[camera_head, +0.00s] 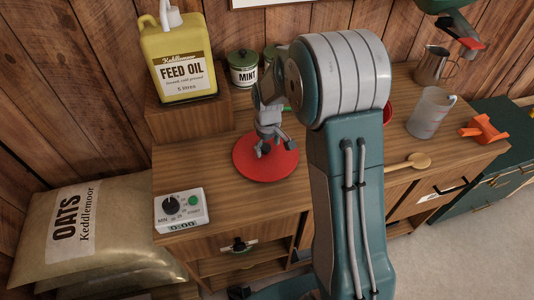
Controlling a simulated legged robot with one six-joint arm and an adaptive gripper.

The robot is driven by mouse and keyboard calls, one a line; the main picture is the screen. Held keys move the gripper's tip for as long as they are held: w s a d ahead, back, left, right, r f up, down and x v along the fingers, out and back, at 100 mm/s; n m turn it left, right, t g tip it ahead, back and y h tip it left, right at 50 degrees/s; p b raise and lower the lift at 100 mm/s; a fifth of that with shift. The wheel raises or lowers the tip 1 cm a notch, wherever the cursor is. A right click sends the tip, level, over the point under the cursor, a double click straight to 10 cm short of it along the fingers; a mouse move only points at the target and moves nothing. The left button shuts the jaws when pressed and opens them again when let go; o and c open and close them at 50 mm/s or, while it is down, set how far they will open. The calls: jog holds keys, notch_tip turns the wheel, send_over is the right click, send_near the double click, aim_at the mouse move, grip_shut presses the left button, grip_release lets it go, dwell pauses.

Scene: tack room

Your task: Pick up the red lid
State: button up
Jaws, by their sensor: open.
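The red lid (280,168) looks like a flat red disc lying on the wooden counter, left of my arm. My gripper (274,149) is open and points down over the upper middle of the disc. Its fingers hide part of the lid, and I cannot tell whether they touch it. Nothing shows between the fingers.
A timer (181,211) stands at the counter's front left. A yellow feed oil jug (181,62) and a mint tin (243,69) stand behind. A red object (388,112) is mostly hidden by my arm. A wooden spoon (409,163), clear jug (430,113) and orange object (482,130) are right.

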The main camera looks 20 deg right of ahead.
aim_at(266, 146)
jog(key=shift+a, duration=0.35)
grip_shut()
jog(key=shift+a, duration=0.2)
jog(key=shift+d, duration=0.15)
jog(key=shift+d+r, duration=0.1)
jog(key=shift+r, duration=0.3)
notch_tip(266, 146, up, 2)
jog(key=shift+r, duration=0.1)
jog(key=s+d+r, duration=0.8)
jog(key=s+r, duration=0.2)
jog(key=s, duration=0.1)
jog(key=shift+s, duration=0.35)
